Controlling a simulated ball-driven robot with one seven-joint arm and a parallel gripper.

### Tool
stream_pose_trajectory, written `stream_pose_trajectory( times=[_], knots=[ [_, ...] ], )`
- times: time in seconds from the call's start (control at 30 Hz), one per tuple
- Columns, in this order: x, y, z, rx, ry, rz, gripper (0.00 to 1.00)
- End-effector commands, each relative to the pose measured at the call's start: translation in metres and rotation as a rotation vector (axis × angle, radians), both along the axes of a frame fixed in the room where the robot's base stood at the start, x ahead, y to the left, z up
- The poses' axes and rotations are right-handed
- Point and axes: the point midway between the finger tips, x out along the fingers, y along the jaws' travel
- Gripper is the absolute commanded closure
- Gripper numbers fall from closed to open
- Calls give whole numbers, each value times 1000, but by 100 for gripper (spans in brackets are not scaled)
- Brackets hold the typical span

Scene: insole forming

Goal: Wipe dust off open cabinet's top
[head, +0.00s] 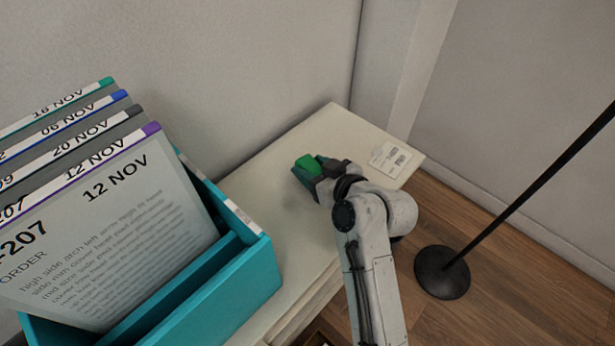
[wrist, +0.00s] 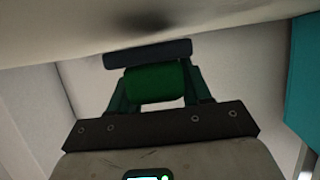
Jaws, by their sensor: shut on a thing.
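The cabinet's pale top (head: 335,125) runs from the teal file box to the wall corner. My gripper (head: 306,168) is over the middle of this top, shut on a green wiping block (head: 307,162). In the wrist view my gripper (wrist: 157,88) has its two teal fingers on either side of the green block (wrist: 155,84), which has a dark grey pad (wrist: 148,53) at its end. The pad is at or very near the cabinet top (wrist: 60,25); I cannot tell if it touches.
A teal file box (head: 245,240) with several dated order cards (head: 120,215) stands on the left of the top. A white label card (head: 390,159) lies near the right end. A black floor stand (head: 442,272) is on the wooden floor at right. Walls close off the back.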

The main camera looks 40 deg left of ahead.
Motion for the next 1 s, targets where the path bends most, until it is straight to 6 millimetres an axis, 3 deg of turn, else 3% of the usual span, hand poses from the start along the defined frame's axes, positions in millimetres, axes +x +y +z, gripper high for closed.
stream_pose_trajectory(
  times=[0.03, 0.33, 0.7, 1.0],
  knots=[
    [6, -3, -7, -5, -1, -5, 81],
    [16, -3, -5, -4, 1, -3, 81],
    [42, -4, -1, -2, 1, -1, 81],
    [43, -3, 3, 0, 0, 0, 81]
  ],
)
